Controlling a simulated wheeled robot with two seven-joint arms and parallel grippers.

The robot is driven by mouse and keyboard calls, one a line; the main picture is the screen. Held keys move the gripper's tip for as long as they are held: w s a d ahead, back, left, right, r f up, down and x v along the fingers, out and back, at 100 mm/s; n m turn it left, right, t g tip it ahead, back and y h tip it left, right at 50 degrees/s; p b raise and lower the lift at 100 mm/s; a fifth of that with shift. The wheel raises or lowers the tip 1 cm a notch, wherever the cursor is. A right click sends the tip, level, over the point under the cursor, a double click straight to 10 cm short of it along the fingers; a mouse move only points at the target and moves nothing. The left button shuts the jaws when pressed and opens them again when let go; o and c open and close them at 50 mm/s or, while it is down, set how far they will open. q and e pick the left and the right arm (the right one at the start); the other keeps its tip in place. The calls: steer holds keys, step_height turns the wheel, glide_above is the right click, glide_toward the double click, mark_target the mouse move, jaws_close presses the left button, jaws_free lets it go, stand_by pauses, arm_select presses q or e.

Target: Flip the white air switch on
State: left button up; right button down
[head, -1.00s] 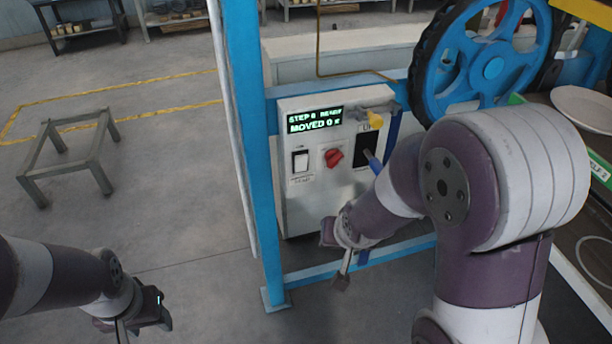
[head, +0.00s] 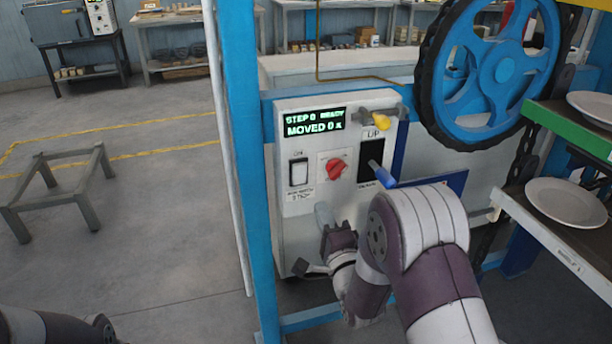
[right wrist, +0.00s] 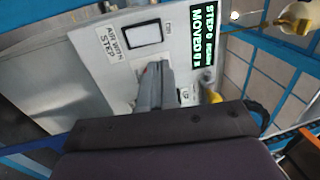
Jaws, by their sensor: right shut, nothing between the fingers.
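The white air switch (head: 299,171) is a white rocker in a dark frame on the left of the grey control panel (head: 295,235). It also shows in the right wrist view (right wrist: 144,34), above my fingers. Which way the rocker is tipped is too small to tell. My right gripper (head: 323,211) is below and slightly right of the switch in the head view, fingers pointing up. In the right wrist view its fingers (right wrist: 153,82) are shut with nothing between them, apart from the switch in the picture. Only part of my left arm shows at the bottom left.
A red knob (head: 336,168) sits right of the switch, then a blue-handled lever (head: 382,174). A display (head: 314,122) reads "MOVED 0". A yellow knob (head: 380,122) is above. A blue post (head: 243,170) stands left of the panel; plates (head: 566,203) lie right.

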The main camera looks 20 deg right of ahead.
mark_target(301, 166)
steer(key=w, duration=0.4)
steer(key=w+r, duration=0.1)
steer(key=w, duration=0.3)
steer(key=w+r+p, duration=0.1)
steer(key=w, duration=0.3)
steer(key=shift+w+a+r, duration=0.1)
steer(key=shift+w+a, duration=0.05)
steer(key=shift+a, duration=0.1)
steer(key=shift+w+r+p, duration=0.25)
steer(key=shift+r+p, duration=0.25)
steer(key=shift+p, duration=0.3)
steer(key=shift+w+f+g, duration=0.15)
steer(key=shift+f+g, duration=0.2)
steer(key=shift+g, duration=0.15)
